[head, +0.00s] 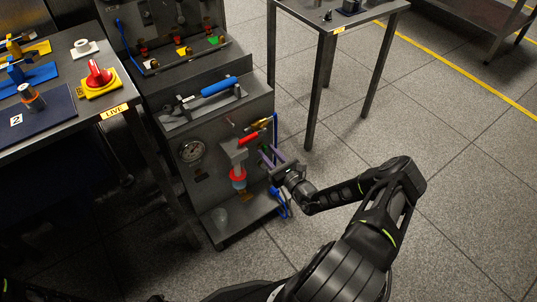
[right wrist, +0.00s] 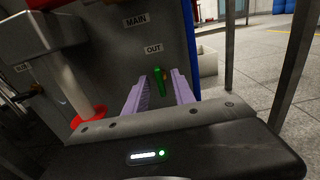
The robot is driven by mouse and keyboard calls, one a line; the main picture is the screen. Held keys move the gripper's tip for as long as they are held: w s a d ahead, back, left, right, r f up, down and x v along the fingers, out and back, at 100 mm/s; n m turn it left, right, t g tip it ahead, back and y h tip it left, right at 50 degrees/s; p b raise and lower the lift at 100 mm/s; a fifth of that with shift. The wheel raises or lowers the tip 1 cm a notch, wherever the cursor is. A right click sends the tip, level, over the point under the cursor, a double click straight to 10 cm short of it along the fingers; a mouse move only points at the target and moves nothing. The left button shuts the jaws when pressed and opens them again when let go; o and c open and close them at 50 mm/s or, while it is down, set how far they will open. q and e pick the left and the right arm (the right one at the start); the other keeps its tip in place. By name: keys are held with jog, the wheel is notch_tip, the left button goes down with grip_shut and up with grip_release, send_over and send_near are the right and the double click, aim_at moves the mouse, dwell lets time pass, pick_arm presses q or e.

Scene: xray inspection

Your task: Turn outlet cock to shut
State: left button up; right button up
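The outlet cock shows in the right wrist view as a green handle (right wrist: 158,80), upright in the picture, on the grey panel below the label OUT (right wrist: 153,48). My right gripper (head: 268,156) is at the right side of the panel in the head view. Its two pale purple fingers are apart, one on each side of the green handle in the right wrist view, with gaps on both sides. I cannot tell how deep the handle lies between them. In the head view the green handle is hard to make out. My left gripper is not in view.
A blue-handled tool (head: 219,86) lies on the shelf above. A side table (head: 335,25) stands behind right. The floor on the right is free.

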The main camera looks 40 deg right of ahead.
jog(key=shift+c, duration=0.3)
grip_shut()
jog(key=shift+m, duration=0.4)
jog(key=m, duration=0.2)
jog(key=shift+m+p, duration=0.3)
jog(key=shift+p, duration=0.1)
jog(key=m, duration=0.3)
jog(key=shift+d+m, duration=0.1)
jog(key=shift+m, duration=0.2)
jog(key=m, duration=0.5)
jog(key=shift+d+f, duration=0.1)
jog(key=shift+f, duration=0.05)
jog(key=m, duration=0.6)
jog(key=shift+f, duration=0.1)
